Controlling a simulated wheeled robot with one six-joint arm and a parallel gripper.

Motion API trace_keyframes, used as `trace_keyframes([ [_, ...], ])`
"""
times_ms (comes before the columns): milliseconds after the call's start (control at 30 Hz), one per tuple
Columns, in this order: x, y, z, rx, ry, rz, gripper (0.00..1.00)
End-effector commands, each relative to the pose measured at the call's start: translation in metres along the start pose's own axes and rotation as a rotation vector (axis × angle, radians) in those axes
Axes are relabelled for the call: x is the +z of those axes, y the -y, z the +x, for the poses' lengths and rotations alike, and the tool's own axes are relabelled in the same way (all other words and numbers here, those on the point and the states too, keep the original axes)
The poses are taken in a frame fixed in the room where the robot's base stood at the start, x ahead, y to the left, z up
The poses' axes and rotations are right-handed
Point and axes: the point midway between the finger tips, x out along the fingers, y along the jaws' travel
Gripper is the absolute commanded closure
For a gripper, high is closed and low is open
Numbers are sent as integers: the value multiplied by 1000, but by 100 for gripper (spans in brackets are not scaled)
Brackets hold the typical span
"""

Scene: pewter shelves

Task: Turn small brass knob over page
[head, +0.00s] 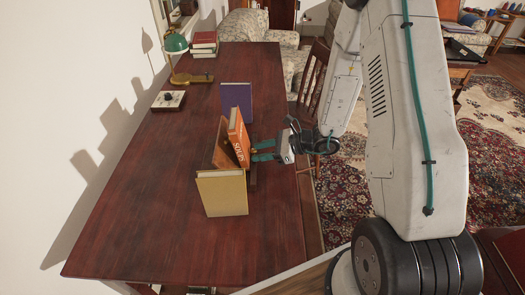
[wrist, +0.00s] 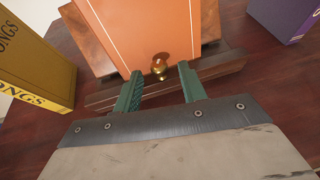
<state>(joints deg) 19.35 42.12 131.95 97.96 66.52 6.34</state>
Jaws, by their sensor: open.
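The small brass knob (wrist: 159,67) sits at the wooden book stand's ledge (wrist: 105,98), against the lower part of the orange book (wrist: 150,25). The orange book leans on the stand in the head view too (head: 238,138); no single page shows apart from it. My gripper (wrist: 160,70) is open, its two green fingers on either side of the knob with a gap on each side. In the head view my gripper (head: 254,151) reaches in from the right to the stand's front. I cannot tell from here whether either finger touches the ledge.
A yellow book (head: 222,193) stands on the near side of the stand, and a purple book (head: 238,100) on the far side. A green lamp (head: 175,44) and stacked books (head: 204,42) are at the table's far end. The near tabletop (head: 150,210) is clear.

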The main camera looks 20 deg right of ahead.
Motion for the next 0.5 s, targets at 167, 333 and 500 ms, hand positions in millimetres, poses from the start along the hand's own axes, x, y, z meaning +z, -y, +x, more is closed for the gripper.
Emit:
trace_keyframes([
  [167, 0, 0, 0, 0, 0, 0, 81],
  [333, 0, 0, -1, 0, 0, 0, 100],
  [500, 0, -2, 0, -37, 2, 19, 100],
])
